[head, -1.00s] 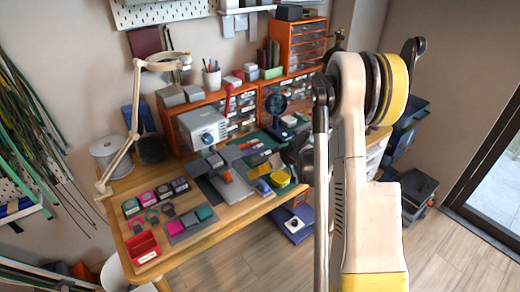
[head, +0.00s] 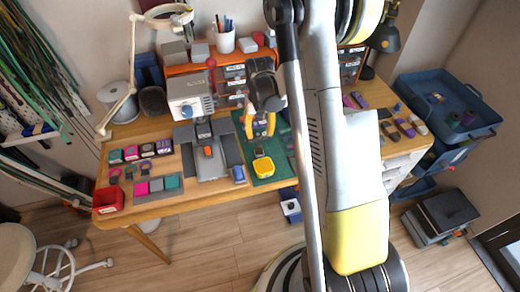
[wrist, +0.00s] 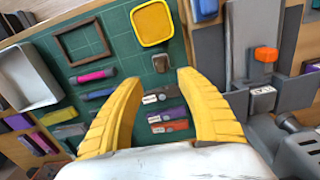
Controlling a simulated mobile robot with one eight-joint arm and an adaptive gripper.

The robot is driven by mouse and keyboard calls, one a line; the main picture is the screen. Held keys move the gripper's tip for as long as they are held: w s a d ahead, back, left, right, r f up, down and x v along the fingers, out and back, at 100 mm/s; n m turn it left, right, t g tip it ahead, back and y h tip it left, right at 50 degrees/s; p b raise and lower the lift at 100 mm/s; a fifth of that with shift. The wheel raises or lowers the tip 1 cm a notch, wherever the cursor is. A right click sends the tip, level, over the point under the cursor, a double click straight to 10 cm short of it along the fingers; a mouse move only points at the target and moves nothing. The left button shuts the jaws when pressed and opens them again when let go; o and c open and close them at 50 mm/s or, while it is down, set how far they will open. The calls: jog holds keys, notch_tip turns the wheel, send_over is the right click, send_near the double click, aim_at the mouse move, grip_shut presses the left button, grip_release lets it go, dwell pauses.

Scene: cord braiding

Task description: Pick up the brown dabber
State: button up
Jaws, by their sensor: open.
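My gripper (head: 260,124) is open, its yellow fingers pointing down over the green mat. In the wrist view, the open fingers (wrist: 159,78) have nothing held between them. A small rounded brown piece (wrist: 160,62) lies on the mat just beyond the fingertips, beside the yellow square tray (wrist: 153,24). It also shows in the head view (head: 259,150), below the fingers.
Dark, purple (wrist: 167,114) and orange-red (wrist: 169,127) pieces lie between the fingers. Pink (wrist: 92,75) and dark blue pieces and a brown frame (wrist: 82,43) lie left. A grey device with an orange part (wrist: 265,55) stands right. A red bin (head: 108,200) is at the table's left corner.

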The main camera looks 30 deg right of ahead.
aim_at(259, 145)
jog(key=f+b, duration=0.3)
jog(key=f, duration=0.5)
jog(key=shift+w+f, duration=0.1)
jog(key=shift+w, duration=0.1)
jog(key=shift+c, duration=0.5)
grip_shut()
